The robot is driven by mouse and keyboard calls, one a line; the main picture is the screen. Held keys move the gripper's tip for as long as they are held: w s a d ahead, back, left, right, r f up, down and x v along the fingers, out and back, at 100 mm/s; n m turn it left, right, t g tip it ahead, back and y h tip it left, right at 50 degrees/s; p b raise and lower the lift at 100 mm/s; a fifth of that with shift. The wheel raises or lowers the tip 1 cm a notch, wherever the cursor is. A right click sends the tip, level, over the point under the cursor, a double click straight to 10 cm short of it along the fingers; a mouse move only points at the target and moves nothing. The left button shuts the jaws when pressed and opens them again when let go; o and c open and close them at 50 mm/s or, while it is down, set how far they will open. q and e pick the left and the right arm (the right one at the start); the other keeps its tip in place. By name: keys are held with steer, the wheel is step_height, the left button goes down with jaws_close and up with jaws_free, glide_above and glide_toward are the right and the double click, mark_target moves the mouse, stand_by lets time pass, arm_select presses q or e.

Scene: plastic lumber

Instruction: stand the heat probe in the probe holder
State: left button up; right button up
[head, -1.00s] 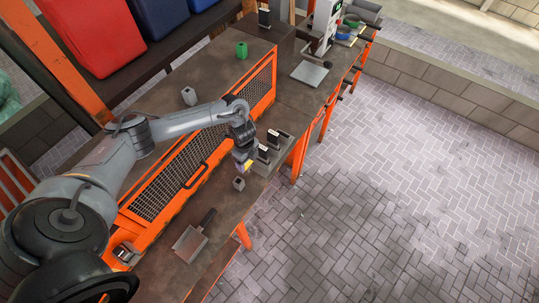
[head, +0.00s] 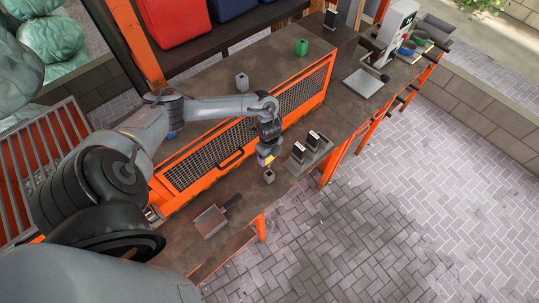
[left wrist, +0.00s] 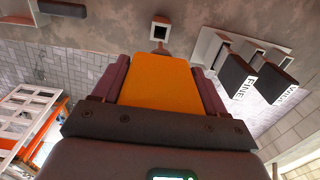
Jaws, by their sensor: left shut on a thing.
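My left gripper (head: 266,160) is shut on the heat probe, whose orange body (left wrist: 162,82) fills the space between the purple finger pads in the left wrist view. A bit of orange-yellow also shows at the fingertips in the head view. The probe holder (head: 269,177) is a small grey block standing on the bench just below the gripper in the picture. In the left wrist view the holder (left wrist: 160,30) shows a dark square opening, beyond the probe's far end. The probe appears outside the holder; the exact gap is hard to tell. My right gripper is not in view.
Two black labelled blocks (head: 305,146) stand in a grey rack to the right of the holder. A flat scraper-like tool (head: 211,222) lies nearer. An orange mesh guard (head: 240,140) runs behind. A grey block (head: 242,81) and green cup (head: 302,47) stand farther back.

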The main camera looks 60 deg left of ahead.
mark_target(270, 162)
arm_select(q)
steer(key=shift+r, duration=0.1)
steer(key=shift+f+b, duration=0.7)
steer(key=shift+f, duration=0.45)
steer(key=shift+f+b, duration=0.95)
steer(key=shift+f, duration=0.4)
steer(key=shift+f+b, duration=1.2)
steer(key=shift+f, duration=0.45)
steer(key=shift+f+b, duration=1.1)
steer(key=shift+f, duration=0.4)
steer(key=shift+f, duration=0.2)
steer(key=o, duration=1.1)
steer(key=shift+r, duration=0.1)
